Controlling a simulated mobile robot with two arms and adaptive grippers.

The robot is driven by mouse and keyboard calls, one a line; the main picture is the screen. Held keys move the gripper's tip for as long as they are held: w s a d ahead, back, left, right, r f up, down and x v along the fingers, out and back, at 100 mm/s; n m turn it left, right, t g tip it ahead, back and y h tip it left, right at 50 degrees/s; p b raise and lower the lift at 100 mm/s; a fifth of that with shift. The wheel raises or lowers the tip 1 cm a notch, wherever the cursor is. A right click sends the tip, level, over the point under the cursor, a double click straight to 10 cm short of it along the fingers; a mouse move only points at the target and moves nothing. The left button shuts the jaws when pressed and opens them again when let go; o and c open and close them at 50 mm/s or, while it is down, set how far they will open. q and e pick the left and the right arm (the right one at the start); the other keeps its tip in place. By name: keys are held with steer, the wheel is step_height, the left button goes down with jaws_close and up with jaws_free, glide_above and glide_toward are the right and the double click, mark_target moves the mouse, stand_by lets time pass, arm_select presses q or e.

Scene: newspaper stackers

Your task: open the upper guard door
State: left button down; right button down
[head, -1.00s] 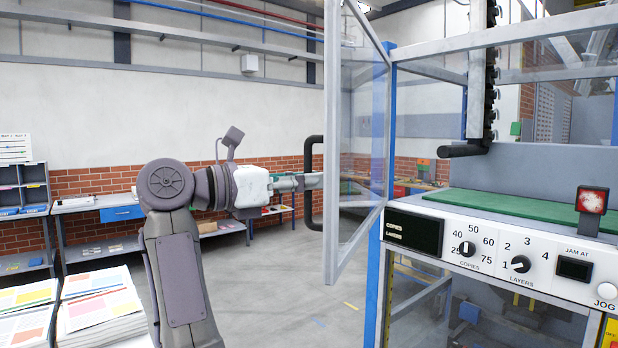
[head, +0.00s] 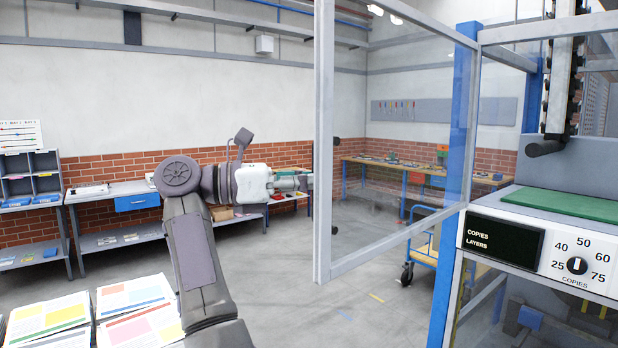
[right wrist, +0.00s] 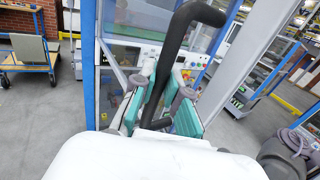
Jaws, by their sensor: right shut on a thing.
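The upper guard door is a clear panel in a grey metal frame (head: 323,150). In the head view it stands swung out from the blue machine post (head: 455,150). My right gripper (head: 303,182) is at the door's free edge, its tips partly behind the frame. In the right wrist view the teal fingers of my right gripper (right wrist: 160,92) are closed around the black bar handle (right wrist: 183,35). In the head view the handle is mostly hidden behind the frame; only its dark mounting ends show through the panel. My left gripper is out of view.
The machine's control panel (head: 575,255) and green bed (head: 565,201) are at the right. Newspaper stacks (head: 60,318) lie at the lower left. A blue cart (head: 425,255) and benches stand behind the door. The grey floor between is clear.

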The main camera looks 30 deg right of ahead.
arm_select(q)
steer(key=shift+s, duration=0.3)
arm_select(e)
steer(key=shift+s+d+r, duration=0.1)
steer(key=shift+s, duration=0.1)
steer(key=c, duration=1.3)
jaws_free()
steer(key=shift+o, duration=0.6)
steer(key=shift+d, duration=0.2)
steer(key=shift+a, duration=0.1)
steer(key=shift+w+a, duration=0.1)
steer(key=shift+a, duration=0.1)
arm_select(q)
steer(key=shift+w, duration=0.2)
arm_select(e)
steer(key=v, duration=0.7)
